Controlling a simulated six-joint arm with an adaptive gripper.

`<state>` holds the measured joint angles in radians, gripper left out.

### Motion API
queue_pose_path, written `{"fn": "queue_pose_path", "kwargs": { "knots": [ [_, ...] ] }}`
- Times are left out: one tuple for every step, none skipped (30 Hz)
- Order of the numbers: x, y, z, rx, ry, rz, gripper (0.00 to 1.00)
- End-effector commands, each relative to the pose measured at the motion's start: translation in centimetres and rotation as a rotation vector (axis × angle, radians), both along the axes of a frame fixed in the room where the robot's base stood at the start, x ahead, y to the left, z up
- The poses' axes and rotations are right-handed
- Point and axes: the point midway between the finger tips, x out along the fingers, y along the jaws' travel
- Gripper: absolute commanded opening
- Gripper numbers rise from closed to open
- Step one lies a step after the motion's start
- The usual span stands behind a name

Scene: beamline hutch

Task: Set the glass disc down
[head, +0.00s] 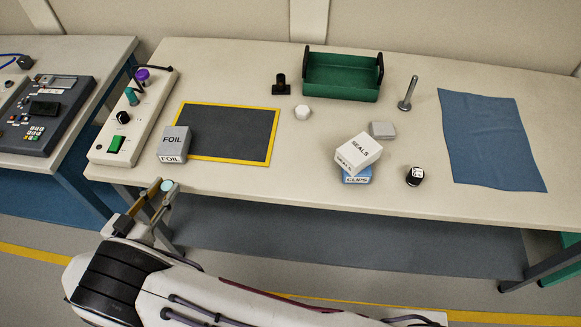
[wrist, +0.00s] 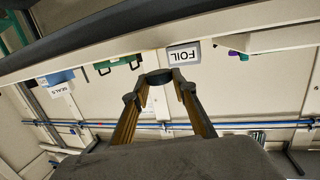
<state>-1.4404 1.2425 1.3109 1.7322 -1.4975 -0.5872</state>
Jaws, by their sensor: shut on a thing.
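My gripper (head: 160,188) is in front of the table's front left edge, apart from the tabletop. It is shut on the glass disc (head: 167,186), a small pale blue round piece at the fingertips. In the wrist view the gripper (wrist: 157,90) points away from the camera, and the disc (wrist: 157,76) shows as a dark rounded shape between the fingertips. The table (head: 230,183) is light coloured. A dark mat with a yellow border (head: 272,155) lies on its left part.
The grey FOIL box (head: 174,142) stands at the mat's front left corner, near my gripper. A control strip (head: 105,152) is left of it. The SEALS box (head: 359,150) sits on the blue CLIPS box (head: 357,178). A green bin (head: 342,87) and blue cloth (head: 490,140) are farther right.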

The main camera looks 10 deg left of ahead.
Motion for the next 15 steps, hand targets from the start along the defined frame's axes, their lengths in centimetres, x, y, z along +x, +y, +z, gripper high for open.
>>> {"fn": "queue_pose_path", "kwargs": {
  "knots": [
    [-0.9, -0.2, -0.5, 0.000, 0.000, -0.028, 0.12],
    [-1.4, -0.4, -0.8, 0.000, 0.001, -0.049, 0.12],
    [-2.0, -0.7, -1.1, -0.001, 0.000, -0.078, 0.12],
    [-2.4, -1.0, -1.4, -0.001, 0.000, -0.099, 0.12],
    [-2.8, -1.3, -1.6, -0.001, 0.000, -0.121, 0.12],
    [-3.3, -1.6, -1.8, 0.000, 0.000, -0.152, 0.12],
    [-3.8, -1.9, -2.1, -0.001, 0.001, -0.174, 0.12],
    [-4.1, -2.2, -2.2, 0.000, 0.000, -0.197, 0.12],
    [-4.6, -2.6, -2.5, 0.001, 0.000, -0.228, 0.12],
    [-4.8, -3.0, -2.7, 0.000, 0.000, -0.253, 0.12],
    [-5.1, -3.2, -2.8, 0.001, 0.000, -0.276, 0.12],
    [-5.5, -3.7, -2.9, 0.001, 0.000, -0.309, 0.12],
    [-5.8, -4.0, -3.1, 0.000, 0.000, -0.332, 0.12],
    [-6.1, -4.2, -3.1, 0.001, 0.000, -0.354, 0.12],
    [-6.5, -4.5, -3.1, 0.001, 0.001, -0.382, 0.12]
  ]
}}
